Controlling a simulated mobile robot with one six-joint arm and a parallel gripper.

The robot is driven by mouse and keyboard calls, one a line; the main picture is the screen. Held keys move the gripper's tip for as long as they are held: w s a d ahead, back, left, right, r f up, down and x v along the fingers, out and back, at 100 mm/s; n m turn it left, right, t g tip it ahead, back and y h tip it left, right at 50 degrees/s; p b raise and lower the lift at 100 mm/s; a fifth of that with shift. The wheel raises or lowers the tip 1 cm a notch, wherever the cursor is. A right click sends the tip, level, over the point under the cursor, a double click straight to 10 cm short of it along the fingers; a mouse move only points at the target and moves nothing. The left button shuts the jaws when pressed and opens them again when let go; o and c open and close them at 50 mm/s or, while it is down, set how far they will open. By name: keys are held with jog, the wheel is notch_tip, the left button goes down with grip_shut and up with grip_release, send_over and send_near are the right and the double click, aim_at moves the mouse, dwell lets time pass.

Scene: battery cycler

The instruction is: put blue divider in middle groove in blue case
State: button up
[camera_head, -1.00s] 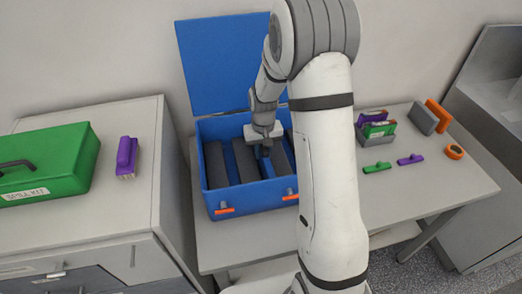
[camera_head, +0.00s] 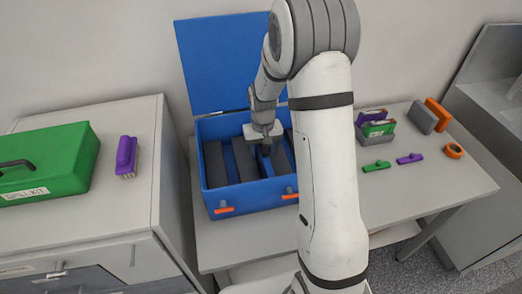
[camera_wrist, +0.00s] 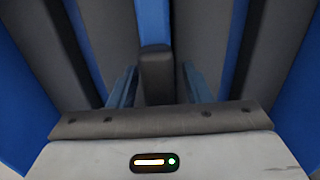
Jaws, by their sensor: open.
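The blue case (camera_head: 238,204) stands open on the table, its lid (camera_head: 225,62) raised behind it. Dark grey blocks (camera_head: 216,164) fill its inside, with blue gaps between them. My gripper (camera_head: 267,151) points down into the case, right of its centre. In the wrist view its two fingers (camera_wrist: 159,88) are apart, one on each side of a dark grey tab (camera_wrist: 156,72). A blue strip, apparently the blue divider (camera_wrist: 153,22), runs on from the tab between the dark blocks. How deep it sits is hidden.
Right of my arm lie a grey holder with cards (camera_head: 376,130), a green piece (camera_head: 376,166), a purple piece (camera_head: 409,159), an orange ring (camera_head: 453,151) and grey and orange plates (camera_head: 423,120). A green box (camera_head: 50,165) and purple brush (camera_head: 126,157) sit on the left cabinet.

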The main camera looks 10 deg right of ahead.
notch_tip(320, 180, up, 12)
jog(key=shift+f+b, duration=0.2)
jog(key=shift+b, duration=0.3)
jog(key=s+r+t, duration=0.1)
jog(key=s+r, duration=0.3)
jog(key=s, duration=0.8)
jog(key=s+r+t, duration=0.2)
jog(key=s+r, duration=0.1)
jog(key=s, duration=0.9)
jog(key=shift+a+r, duration=0.15)
jog(key=shift+r, duration=0.2)
